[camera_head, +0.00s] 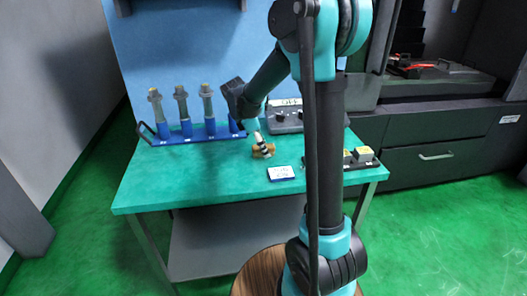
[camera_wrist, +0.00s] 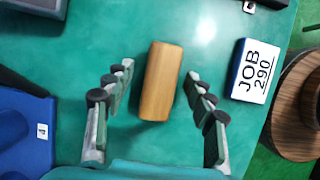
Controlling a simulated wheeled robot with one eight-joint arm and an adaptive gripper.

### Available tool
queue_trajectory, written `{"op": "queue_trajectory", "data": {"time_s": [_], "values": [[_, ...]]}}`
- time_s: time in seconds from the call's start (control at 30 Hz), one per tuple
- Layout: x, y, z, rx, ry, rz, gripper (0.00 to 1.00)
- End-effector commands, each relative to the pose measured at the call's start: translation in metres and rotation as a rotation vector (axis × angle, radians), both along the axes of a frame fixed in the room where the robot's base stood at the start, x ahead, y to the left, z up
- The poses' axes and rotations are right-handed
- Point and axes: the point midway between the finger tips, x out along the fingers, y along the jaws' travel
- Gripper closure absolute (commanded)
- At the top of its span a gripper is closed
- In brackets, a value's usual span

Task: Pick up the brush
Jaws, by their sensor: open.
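The brush shows as a plain tan wooden block (camera_wrist: 161,82) on the green table; no bristles can be made out. In the wrist view it lies between the two fingers of my gripper (camera_wrist: 160,74), lengthwise with them, with a gap on each side. My gripper is open and holds nothing. In the head view the brush (camera_head: 264,153) is a small tan piece at the middle of the table. My gripper (camera_head: 261,145) points down over it and partly hides it.
A blue rack (camera_head: 175,139) with several tool holders stands behind left. A JOB 290 card (camera_wrist: 254,70) lies right of the brush and also shows in the head view (camera_head: 281,173). A grey control box (camera_head: 284,118) stands behind. The table's front left is clear.

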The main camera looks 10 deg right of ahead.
Motion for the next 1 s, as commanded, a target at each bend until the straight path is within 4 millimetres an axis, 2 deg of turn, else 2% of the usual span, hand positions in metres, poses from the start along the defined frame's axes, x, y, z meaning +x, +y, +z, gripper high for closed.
{"op": "queue_trajectory", "data": {"time_s": [0.23, 0.27, 0.7, 1.0], "values": [[-0.0001, -0.0010, -0.0019, 0.000, 0.000, 0.000, 0.45], [-0.0001, -0.0009, -0.0019, 0.000, 0.000, 0.000, 0.47], [-0.0001, -0.0009, -0.0017, 0.000, 0.000, 0.000, 1.00], [-0.0001, -0.0009, 0.0003, 0.000, 0.000, 0.000, 1.00]]}}
